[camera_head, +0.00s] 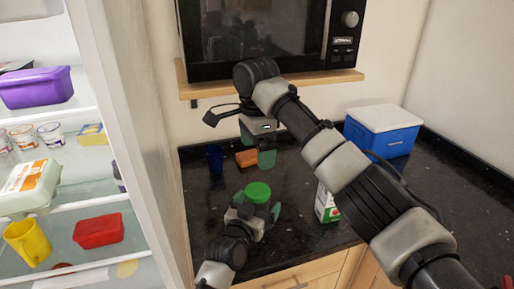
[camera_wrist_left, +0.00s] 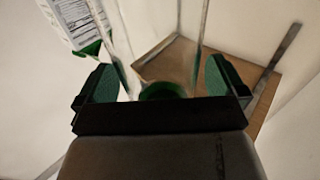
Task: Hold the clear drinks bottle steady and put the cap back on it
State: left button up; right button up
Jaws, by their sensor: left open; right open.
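A round green cap (camera_head: 258,192) shows from above over my left gripper (camera_head: 255,210), near the counter's front. In the left wrist view, clear upright edges that look like the clear bottle (camera_wrist_left: 121,45) stand between the open fingers of the left gripper (camera_wrist_left: 162,88). A green round part (camera_wrist_left: 162,91) shows low between them. The bottle's body is hard to make out in the head view. I cannot tell whether the cap sits on the bottle or whether the fingers touch it. My right gripper (camera_head: 257,148) is open, pointing down behind the cap, and looks empty.
A white and green carton (camera_head: 327,203) stands right of the left gripper. An orange-brown block (camera_head: 246,158) and a blue cup (camera_head: 214,158) are behind. A blue cool box (camera_head: 382,130) stands at the back right. The open fridge (camera_head: 85,205) borders the left.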

pick_arm(q)
jog(key=b+v, duration=0.1)
jog(key=v, duration=0.9)
jog(key=shift+s+a+b, duration=0.2)
jog(key=shift+s+b, duration=0.15)
jog(key=shift+b, duration=0.05)
